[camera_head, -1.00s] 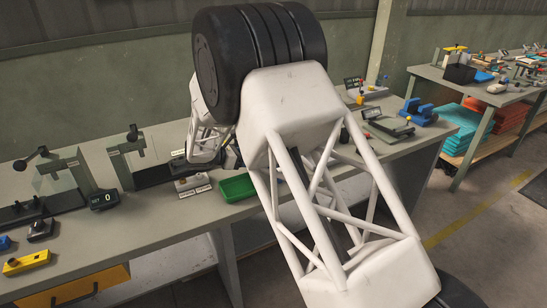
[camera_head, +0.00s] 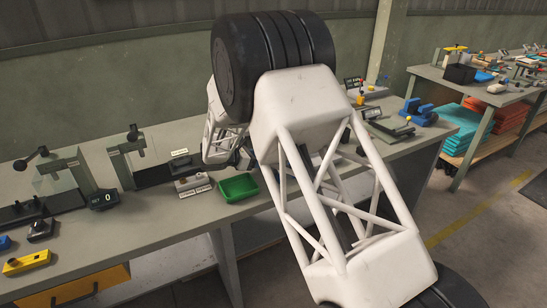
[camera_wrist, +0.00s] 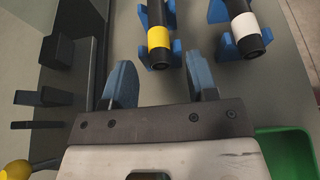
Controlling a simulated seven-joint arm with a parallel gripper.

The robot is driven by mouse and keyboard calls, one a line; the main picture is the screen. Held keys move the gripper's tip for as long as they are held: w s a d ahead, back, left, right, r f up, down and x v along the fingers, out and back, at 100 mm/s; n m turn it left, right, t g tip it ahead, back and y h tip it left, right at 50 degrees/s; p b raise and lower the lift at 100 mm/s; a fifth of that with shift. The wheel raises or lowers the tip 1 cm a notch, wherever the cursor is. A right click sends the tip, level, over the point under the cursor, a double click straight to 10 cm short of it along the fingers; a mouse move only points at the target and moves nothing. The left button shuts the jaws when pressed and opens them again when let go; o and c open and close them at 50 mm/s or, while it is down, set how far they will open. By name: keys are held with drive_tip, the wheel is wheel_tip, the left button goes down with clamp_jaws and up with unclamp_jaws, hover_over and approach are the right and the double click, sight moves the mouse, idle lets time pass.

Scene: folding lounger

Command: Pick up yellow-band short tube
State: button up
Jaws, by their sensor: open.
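The yellow-band short tube (camera_wrist: 159,36) shows in the wrist view at the top centre. It is dark with a yellow band, and it lies in a blue holder (camera_wrist: 176,50). My gripper (camera_wrist: 163,85) is open and empty, with one blue finger on each side, and the tube's near end lies just beyond and between the fingertips. A gap shows between the tube and the fingers. A second dark tube with a white band (camera_wrist: 244,23) lies in its own blue holder to the right. In the head view my arm hides the tubes and the gripper.
A green tray (camera_head: 238,187) stands on the workbench near its front edge; part of it shows at the wrist view's lower right. Dark fixture parts (camera_wrist: 45,97) stand to the left in the wrist view. A display (camera_head: 104,199) stands farther left on the bench.

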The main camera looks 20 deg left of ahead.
drive_tip(key=shift+w+d+f, duration=0.15)
drive_tip(key=shift+w+d, duration=0.15)
idle(0.4)
clamp_jaws()
idle(0.3)
drive_tip(key=shift+r, duration=1.7)
drive_tip(key=shift+s+d+r, duration=0.15)
drive_tip(key=shift+s, duration=0.15)
drive_tip(key=s+d, duration=0.2)
drive_tip(key=s, duration=0.2)
drive_tip(key=s+d+r, duration=0.1)
drive_tip(key=s+d, duration=0.2)
drive_tip(key=s, duration=0.1)
drive_tip(key=s+d, duration=0.3)
drive_tip(key=s, duration=0.2)
drive_tip(key=shift+d+r, duration=0.1)
drive_tip(key=shift+r, duration=0.05)
